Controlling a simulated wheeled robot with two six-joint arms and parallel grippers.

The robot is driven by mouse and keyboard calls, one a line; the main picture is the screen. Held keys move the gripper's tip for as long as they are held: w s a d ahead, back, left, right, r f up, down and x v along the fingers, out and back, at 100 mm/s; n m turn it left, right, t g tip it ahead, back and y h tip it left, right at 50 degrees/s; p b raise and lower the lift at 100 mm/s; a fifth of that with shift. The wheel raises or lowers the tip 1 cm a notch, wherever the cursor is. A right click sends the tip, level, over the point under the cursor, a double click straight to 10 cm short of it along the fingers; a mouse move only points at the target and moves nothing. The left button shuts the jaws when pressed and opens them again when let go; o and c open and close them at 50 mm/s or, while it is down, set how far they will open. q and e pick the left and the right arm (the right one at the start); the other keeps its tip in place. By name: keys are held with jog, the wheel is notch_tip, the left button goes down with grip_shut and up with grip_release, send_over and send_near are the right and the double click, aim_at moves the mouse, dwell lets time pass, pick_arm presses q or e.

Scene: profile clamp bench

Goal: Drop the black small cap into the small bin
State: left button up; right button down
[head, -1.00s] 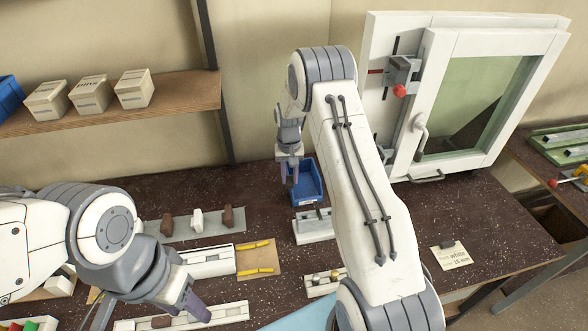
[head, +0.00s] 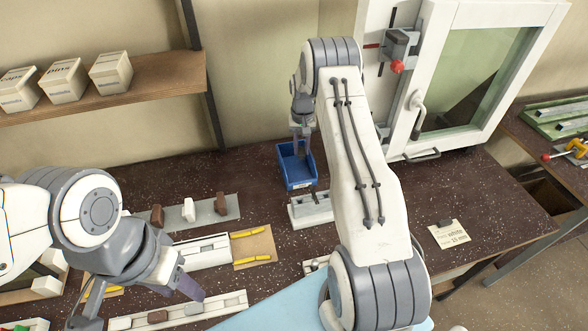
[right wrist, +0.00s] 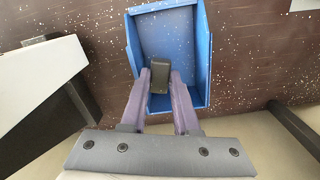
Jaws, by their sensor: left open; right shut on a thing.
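The small bin is blue and open-topped; it stands on the dark bench in the head view (head: 299,180) and lies under my right gripper in the right wrist view (right wrist: 203,55). My right gripper (right wrist: 160,88) is shut on the black small cap (right wrist: 159,74), which shows between the fingertips over the bin's opening. In the head view the right gripper (head: 302,146) points down at the bin, and the cap is too small to make out there. My left gripper (head: 190,288) is open at the lower left, close to a white profile piece (head: 236,301).
A grey strip (head: 178,220) with brown and white blocks lies left of the bin. A grey-white fixture (head: 311,210) stands just in front of the bin.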

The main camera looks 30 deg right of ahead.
jog(key=shift+f, duration=0.25)
jog(key=c, duration=0.6)
grip_release()
notch_tip(320, 180, up, 10)
jog(key=b, duration=0.3)
jog(key=shift+r, duration=0.25)
